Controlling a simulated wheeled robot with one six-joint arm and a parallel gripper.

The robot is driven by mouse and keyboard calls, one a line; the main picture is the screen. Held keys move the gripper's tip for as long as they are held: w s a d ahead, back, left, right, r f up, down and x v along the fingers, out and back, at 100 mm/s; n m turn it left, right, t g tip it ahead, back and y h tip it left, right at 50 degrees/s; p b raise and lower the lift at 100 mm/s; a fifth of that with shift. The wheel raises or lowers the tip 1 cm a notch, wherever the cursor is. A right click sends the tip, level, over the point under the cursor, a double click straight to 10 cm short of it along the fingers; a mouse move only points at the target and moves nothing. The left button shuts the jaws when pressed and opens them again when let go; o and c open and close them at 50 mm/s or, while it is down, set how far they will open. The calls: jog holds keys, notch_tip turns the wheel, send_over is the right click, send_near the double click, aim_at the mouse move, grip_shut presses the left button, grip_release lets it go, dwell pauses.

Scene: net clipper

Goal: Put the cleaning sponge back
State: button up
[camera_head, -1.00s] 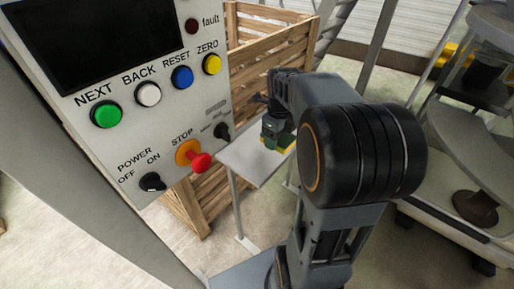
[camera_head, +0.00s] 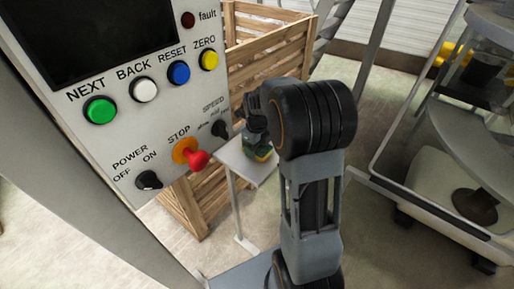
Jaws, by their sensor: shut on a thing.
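The cleaning sponge (camera_head: 263,155), green and yellow, shows as a small patch at the lower end of my gripper (camera_head: 259,147). My gripper points down and is shut on the sponge; the fingers are small and partly hidden by my arm. The sponge is over the right part of a small white table (camera_head: 236,160). I cannot tell whether it touches the tabletop or hangs just above it.
A control panel (camera_head: 125,110) with coloured buttons and a red stop knob (camera_head: 197,160) stands close on the left. A wooden crate (camera_head: 265,50) is behind the table. A machine on a wheeled base (camera_head: 440,215) stands at right. Floor between is clear.

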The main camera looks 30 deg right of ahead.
jog(key=shift+f, duration=0.2)
jog(key=shift+f, duration=0.15)
jog(key=o, duration=1)
jog(key=shift+c, duration=0.2)
notch_tip(320, 180, up, 12)
jog(key=p, duration=0.1)
jog(key=shift+r+p, duration=0.25)
jog(key=shift+p, duration=0.1)
